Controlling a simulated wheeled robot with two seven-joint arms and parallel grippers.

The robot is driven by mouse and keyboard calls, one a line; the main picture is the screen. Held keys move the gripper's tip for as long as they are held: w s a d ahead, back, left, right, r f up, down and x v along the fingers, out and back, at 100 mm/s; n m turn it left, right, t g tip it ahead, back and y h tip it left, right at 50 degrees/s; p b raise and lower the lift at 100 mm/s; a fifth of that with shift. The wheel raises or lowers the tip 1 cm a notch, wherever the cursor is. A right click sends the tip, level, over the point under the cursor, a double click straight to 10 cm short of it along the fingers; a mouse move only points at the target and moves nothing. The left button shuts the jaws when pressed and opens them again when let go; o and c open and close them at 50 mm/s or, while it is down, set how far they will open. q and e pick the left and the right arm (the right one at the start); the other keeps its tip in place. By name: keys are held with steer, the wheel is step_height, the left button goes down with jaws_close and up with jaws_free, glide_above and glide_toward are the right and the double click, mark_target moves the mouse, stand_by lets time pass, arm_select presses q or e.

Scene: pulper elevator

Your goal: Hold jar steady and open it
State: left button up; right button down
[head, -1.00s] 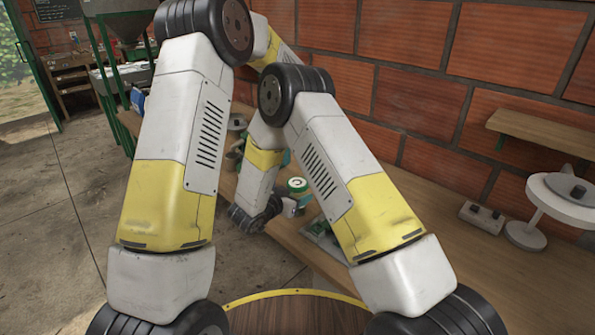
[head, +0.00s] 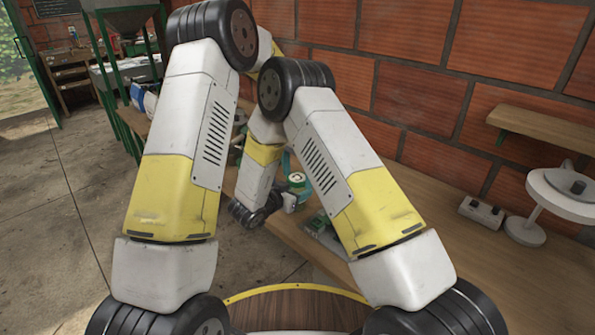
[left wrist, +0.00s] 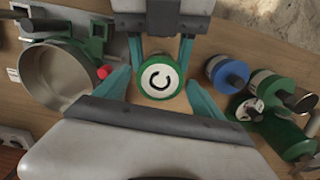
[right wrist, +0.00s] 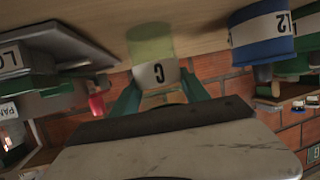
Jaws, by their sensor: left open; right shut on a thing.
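The jar has a green lid marked "C" (left wrist: 159,77), seen from above in the left wrist view. The right wrist view shows its pale green body and white "C" label (right wrist: 155,74) upside down, standing on the bench. It is small in the head view (head: 297,179). My right gripper (right wrist: 160,90) is shut on the jar from the side; its fingers also show at the top of the left wrist view (left wrist: 161,55). My left gripper (left wrist: 160,84) is open above the jar, a finger on each side of the lid. In the head view, my arms hide most of both grippers.
A round metal pan (left wrist: 58,75) stands left of the jar in the left wrist view. A blue-lidded jar (left wrist: 228,73), a green-lidded jar (left wrist: 266,86) and a green bottle (left wrist: 283,134) stand right. The brick wall (head: 424,92) rises behind the bench (head: 440,215).

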arm_select(q)
steer(key=c, duration=1.4)
steer(key=o, duration=1.5)
steer(key=shift+r, duration=2.3)
arm_select(e)
steer(key=shift+c, duration=2.3)
jaws_free()
